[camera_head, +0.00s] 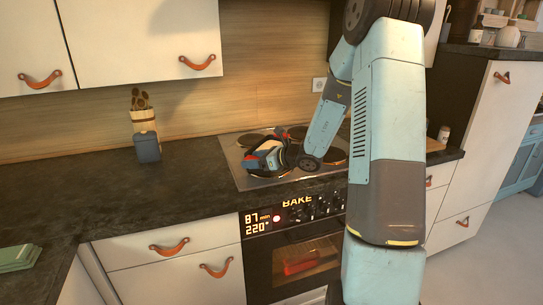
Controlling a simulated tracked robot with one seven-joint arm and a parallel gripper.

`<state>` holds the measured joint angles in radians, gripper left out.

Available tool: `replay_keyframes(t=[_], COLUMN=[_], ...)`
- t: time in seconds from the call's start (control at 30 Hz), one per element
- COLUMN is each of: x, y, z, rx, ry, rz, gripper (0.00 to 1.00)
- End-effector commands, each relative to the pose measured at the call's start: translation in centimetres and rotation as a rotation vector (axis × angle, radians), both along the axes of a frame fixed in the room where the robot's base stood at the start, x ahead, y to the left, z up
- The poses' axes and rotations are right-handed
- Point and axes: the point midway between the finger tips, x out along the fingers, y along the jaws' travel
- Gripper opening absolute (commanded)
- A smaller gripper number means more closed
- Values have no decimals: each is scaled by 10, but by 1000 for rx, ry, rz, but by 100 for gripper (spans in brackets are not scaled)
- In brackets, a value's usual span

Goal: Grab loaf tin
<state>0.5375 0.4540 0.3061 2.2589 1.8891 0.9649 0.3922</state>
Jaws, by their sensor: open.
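My gripper (262,160) is over the left part of the hob, at the end of my bent arm. Its jaws are open, and I see nothing held between them. No loaf tin shows clearly on the counter or the hob. A reddish, box-like thing (300,263) shows dimly through the window of the oven (283,276), below the hob. It may be the loaf tin, but I cannot tell for sure. The oven door is shut. My gripper is above and apart from it.
The hob (238,172) has several dark plates. A blue-grey container (147,148) and a utensil holder (143,119) stand on the counter (110,205) to the left.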

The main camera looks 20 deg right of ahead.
Motion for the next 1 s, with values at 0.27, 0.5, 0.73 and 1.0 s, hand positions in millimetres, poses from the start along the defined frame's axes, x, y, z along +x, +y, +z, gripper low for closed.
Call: replay_keyframes(t=[0.27,0.5,0.73,1.0], x=[3,3,3,3], y=[3,2,2,2], z=[-1,-1,-1,-1], rx=[0,0,0,0], ry=[0,0,0,0], rz=[-1,-1,-1,-2], gripper=[69,46,24,0])
